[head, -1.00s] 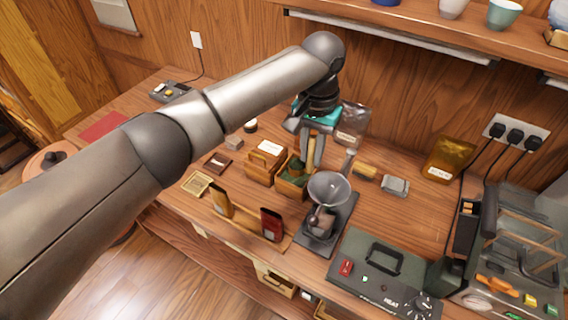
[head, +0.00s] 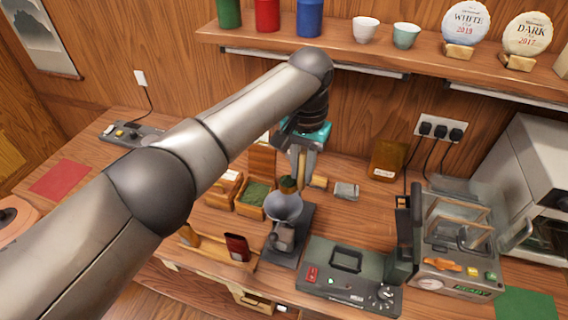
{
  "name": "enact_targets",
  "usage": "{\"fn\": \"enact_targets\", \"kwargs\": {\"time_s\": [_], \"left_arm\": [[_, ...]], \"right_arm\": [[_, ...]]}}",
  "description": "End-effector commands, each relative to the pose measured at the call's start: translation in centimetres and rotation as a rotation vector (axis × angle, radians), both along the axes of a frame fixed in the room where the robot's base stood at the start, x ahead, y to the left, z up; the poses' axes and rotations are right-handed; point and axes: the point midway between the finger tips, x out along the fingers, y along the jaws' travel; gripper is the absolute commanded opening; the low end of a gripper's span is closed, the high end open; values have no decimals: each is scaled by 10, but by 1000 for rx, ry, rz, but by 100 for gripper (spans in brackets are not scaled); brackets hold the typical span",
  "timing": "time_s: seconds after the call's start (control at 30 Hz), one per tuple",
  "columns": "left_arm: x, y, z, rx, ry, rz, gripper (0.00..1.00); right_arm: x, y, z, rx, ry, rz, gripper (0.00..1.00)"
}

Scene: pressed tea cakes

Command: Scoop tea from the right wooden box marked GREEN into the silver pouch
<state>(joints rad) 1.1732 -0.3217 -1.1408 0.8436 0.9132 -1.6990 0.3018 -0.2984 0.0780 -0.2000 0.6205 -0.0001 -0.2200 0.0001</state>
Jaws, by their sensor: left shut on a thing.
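My left gripper (head: 301,160) is shut on the upright wooden handle of a scoop (head: 288,187). The scoop's low end shows dark green at the top and is just above the grey metal funnel (head: 283,204); I cannot tell whether they touch. The right wooden box (head: 242,211) holds green tea and stands left of the funnel; its GREEN mark is not readable. A grey, silvery shape (head: 283,236) is under the funnel on a dark stand; I cannot tell whether it is the silver pouch. My right gripper is not in view.
Another wooden box (head: 223,190) with a white label stands left of the green one. A green-grey heat device (head: 350,275) is at front right, with a machine (head: 455,245) beyond it. A gold pouch (head: 388,160) stands by the wall. A shelf overhangs the back.

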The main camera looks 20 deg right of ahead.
Motion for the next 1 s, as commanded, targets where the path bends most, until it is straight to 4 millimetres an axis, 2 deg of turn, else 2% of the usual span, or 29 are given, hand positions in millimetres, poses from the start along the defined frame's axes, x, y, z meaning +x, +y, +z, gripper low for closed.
{"fn": "enact_targets", "kwargs": {"time_s": [0.17, 0.47, 1.0], "left_arm": [[-2, -4, 1, -13, -1, -15, 0], [-3, 3, -1, -114, -21, -14, 0], [-8, 24, -13, -473, -92, -11, 0]], "right_arm": [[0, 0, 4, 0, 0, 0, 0], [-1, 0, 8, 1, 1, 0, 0], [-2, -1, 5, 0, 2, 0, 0]]}}
